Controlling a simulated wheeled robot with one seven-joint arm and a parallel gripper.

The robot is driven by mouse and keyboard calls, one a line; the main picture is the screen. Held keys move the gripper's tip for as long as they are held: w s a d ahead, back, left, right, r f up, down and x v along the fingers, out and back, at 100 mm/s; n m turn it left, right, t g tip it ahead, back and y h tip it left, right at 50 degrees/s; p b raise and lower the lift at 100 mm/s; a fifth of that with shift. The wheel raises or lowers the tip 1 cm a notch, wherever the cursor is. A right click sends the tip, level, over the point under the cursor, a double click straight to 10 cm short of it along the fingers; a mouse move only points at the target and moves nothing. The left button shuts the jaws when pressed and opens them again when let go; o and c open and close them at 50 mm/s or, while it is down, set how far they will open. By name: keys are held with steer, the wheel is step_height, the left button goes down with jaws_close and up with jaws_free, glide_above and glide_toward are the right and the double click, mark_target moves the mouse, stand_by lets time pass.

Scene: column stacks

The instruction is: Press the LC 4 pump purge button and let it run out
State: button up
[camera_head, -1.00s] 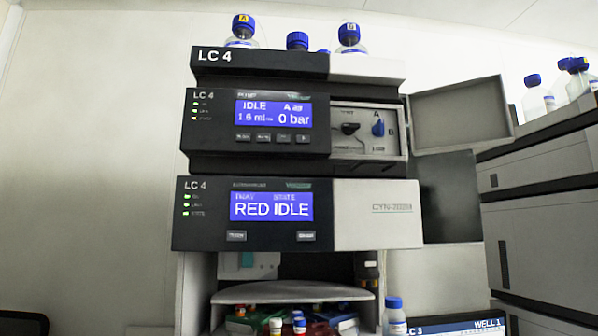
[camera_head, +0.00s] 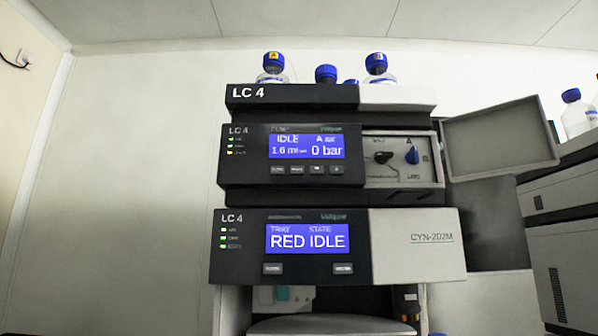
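The LC 4 stack stands in the middle of the head view. Its pump module (camera_head: 240,180) has a blue display (camera_head: 306,144) reading IDLE, A, about 1.6 ml and 0 bar. A row of small dark buttons (camera_head: 307,170) sits under the display; their labels are too small to read surely. To the right, an open compartment shows a black knob (camera_head: 383,157) and a blue knob (camera_head: 412,155). Its door (camera_head: 500,138) is swung open to the right. My gripper is not in view.
Below the pump, the autosampler module (camera_head: 240,262) shows RED IDLE, with two buttons under its display. Blue-capped bottles (camera_head: 376,66) stand on top of the stack. The open door juts out at the right, before another grey stack (camera_head: 570,255). The left wall side is clear.

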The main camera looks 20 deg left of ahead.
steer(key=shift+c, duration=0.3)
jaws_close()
